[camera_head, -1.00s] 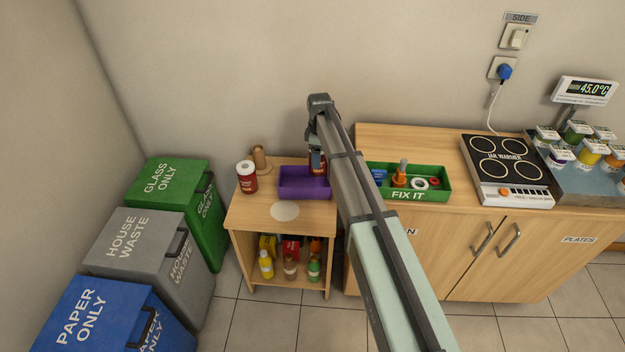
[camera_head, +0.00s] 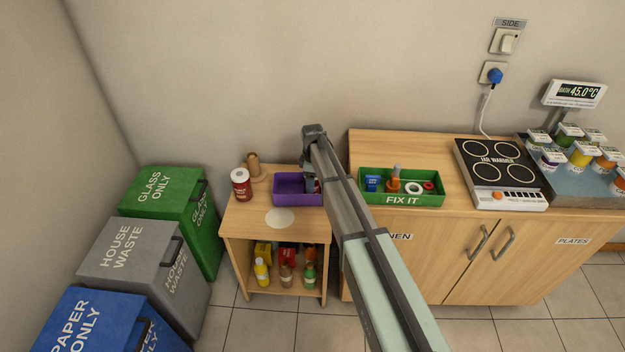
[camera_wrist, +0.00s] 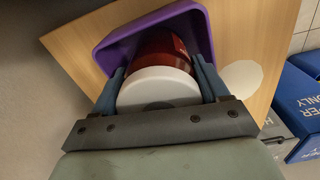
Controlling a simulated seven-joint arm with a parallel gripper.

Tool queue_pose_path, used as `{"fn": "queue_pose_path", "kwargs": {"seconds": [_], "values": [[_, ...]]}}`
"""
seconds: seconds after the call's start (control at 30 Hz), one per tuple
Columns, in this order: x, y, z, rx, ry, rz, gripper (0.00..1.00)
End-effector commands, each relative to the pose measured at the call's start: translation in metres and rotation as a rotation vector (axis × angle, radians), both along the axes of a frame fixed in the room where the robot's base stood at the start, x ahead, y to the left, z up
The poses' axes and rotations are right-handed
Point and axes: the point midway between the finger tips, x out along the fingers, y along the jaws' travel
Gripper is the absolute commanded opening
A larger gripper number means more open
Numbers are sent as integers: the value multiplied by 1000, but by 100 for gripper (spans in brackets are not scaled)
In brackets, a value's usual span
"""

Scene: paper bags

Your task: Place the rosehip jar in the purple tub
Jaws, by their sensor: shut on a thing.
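A red jar with a white lid (camera_wrist: 157,88) is between the two fingers of my gripper (camera_wrist: 158,75), which is shut on it. Its label cannot be read in these views. The jar's lower end is inside the purple tub (camera_wrist: 107,52), near the tub's right side in the head view. I cannot tell whether it touches the tub's floor. The tub also shows in the head view (camera_head: 290,200), on the small wooden shelf unit. My gripper (camera_head: 313,186) is low at the tub there, and my arm hides part of the tub and jar.
Another red jar with a white lid (camera_head: 241,185) stands left of the tub, beside a brown wooden object (camera_head: 255,169). A pale disc (camera_head: 280,218) lies in front. A green FIX IT tray (camera_head: 402,200) is on the cabinet to the right. Bins stand left.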

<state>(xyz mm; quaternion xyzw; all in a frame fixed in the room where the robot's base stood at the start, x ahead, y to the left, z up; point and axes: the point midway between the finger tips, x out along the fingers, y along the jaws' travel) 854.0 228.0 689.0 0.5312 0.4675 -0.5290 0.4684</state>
Motion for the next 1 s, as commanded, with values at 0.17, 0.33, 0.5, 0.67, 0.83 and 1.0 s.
{"fn": "queue_pose_path", "kwargs": {"seconds": [0.17,0.33,0.5,0.67,0.83,1.0], "values": [[0,0,-1,0,0,0,16],[0,0,-3,0,1,0,85],[0,0,-2,0,1,0,85],[0,0,2,0,0,0,85],[0,0,22,0,-1,0,85],[0,0,54,1,-2,0,85]]}}
